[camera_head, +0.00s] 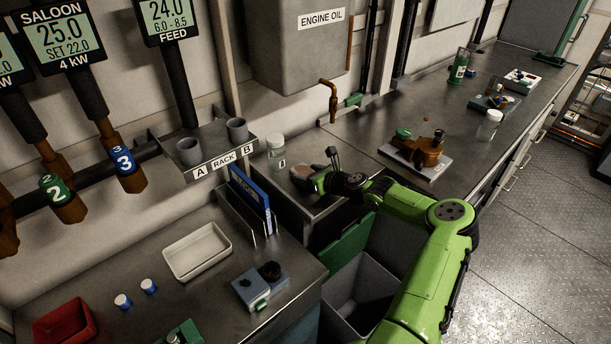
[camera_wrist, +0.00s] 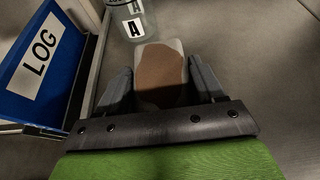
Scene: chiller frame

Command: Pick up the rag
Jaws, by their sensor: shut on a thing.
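The rag (camera_wrist: 162,72) looks pale grey with a large brown patch and lies between the two fingers of my gripper (camera_wrist: 163,86) in the wrist view. The fingers press on it from both sides, so my gripper is shut on it. In the head view, the rag (camera_head: 301,171) shows as a small pale and brown shape at the tip of my gripper (camera_head: 312,175), low over the steel counter. The near part of the rag is hidden by my gripper. I cannot tell whether it still touches the counter.
A clear jar (camera_head: 276,148) stands just beyond the rag. A blue LOG binder (camera_wrist: 42,62) stands in a holder on the left. A grey bin (camera_head: 362,290) is below my arm. A brown mechanical part on a plate (camera_head: 416,158) sits to the right. An oil tap (camera_head: 330,95) hangs behind.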

